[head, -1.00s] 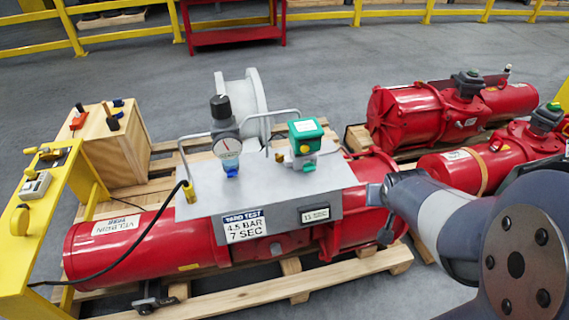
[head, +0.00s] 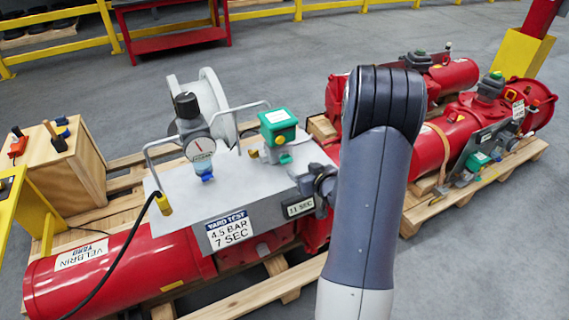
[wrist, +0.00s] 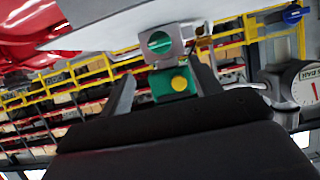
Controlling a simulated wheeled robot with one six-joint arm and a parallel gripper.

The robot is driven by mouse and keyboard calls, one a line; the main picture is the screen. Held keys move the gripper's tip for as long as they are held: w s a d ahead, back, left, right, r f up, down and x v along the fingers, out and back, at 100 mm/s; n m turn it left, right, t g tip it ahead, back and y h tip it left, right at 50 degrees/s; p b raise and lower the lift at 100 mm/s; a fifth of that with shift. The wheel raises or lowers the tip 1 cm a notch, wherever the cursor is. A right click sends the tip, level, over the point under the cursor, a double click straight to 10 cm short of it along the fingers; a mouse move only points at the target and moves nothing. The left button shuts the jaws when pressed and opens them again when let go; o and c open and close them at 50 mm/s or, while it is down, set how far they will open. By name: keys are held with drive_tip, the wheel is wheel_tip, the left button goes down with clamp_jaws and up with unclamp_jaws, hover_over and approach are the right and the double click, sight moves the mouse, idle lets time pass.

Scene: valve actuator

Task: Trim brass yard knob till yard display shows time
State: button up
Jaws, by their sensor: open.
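The brass yard knob (head: 253,153) appears as a small brass-coloured piece left of the green-topped valve unit (head: 278,125) on the grey plate. In the wrist view, a brass piece (wrist: 199,28) shows beside the grey valve body, upside down. The yard display (head: 300,208) on the plate's front face reads 11 SEC. The yard test sign (head: 229,230) reads 4.5 BAR 7 SEC.
A gauge with a black knob (head: 195,130) stands left of the valve unit, between grey wire handles. A black hose (head: 115,265) runs from the plate's left front. Other red actuators (head: 460,130) lie at right on a pallet. A wooden box (head: 60,165) is at left.

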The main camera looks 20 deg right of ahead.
sight(288, 161)
drive_tip(key=x, duration=0.9)
drive_tip(key=shift+c, duration=0.2)
drive_tip(key=c, duration=1)
drive_tip(key=shift+o, duration=0.2)
